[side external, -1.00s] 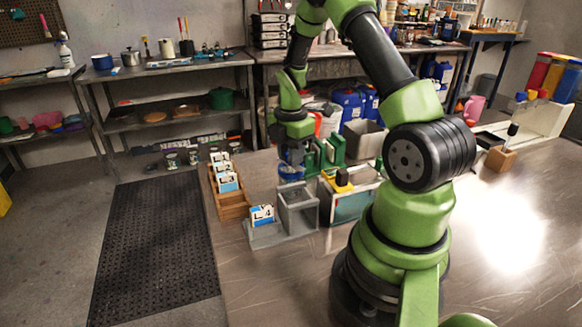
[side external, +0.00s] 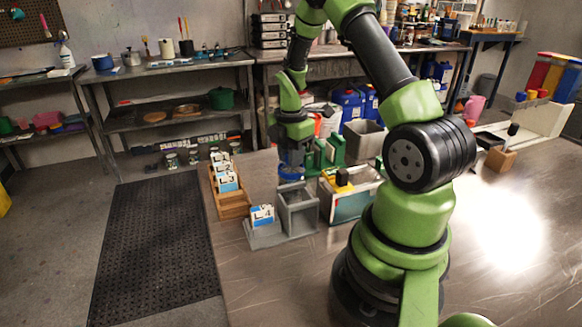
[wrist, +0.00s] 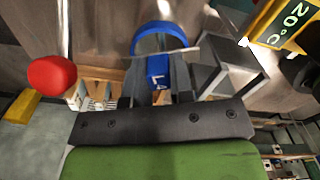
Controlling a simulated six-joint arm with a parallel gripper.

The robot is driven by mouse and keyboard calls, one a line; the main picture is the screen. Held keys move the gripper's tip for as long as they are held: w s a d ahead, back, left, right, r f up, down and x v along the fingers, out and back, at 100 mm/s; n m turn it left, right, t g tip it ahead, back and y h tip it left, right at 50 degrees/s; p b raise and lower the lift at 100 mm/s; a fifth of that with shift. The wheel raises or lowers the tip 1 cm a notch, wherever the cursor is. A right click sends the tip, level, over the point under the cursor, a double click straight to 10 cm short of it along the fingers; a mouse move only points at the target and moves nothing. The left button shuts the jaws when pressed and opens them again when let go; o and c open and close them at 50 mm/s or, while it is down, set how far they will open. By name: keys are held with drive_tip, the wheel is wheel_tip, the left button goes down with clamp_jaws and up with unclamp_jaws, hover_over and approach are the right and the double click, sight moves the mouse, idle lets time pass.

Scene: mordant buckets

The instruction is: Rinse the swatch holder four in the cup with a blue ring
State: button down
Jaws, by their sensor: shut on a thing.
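My gripper (wrist: 160,92) is shut on a blue swatch holder (wrist: 158,72) with a white marking that looks like L4. In the wrist view it is at the cup with a blue ring (wrist: 163,29), whose ring curves around and beyond the held piece. In the side view my gripper (side external: 292,166) is directly over the blue-ringed cup (side external: 291,176), fingers pointing down. The fingertips and the cup's inside are hidden there, so I cannot tell how deep the holder is.
Swatch holders (side external: 227,181) stand in a wooden rack (side external: 234,208) at left. Another swatch holder (side external: 262,215) sits by an open grey box (side external: 298,212). A bath with a yellow-topped item (side external: 342,178) and green stands (side external: 333,152) are close on the right.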

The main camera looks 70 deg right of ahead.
drive_tip(key=shift+r, duration=0.15)
drive_tip(key=shift+r, duration=0.2)
drive_tip(key=shift+f, duration=0.35)
drive_tip(key=shift+r, duration=0.1)
drive_tip(key=shift+r, duration=0.2)
drive_tip(key=shift+f, duration=0.1)
drive_tip(key=shift+f, duration=0.25)
drive_tip(key=shift+r, duration=0.2)
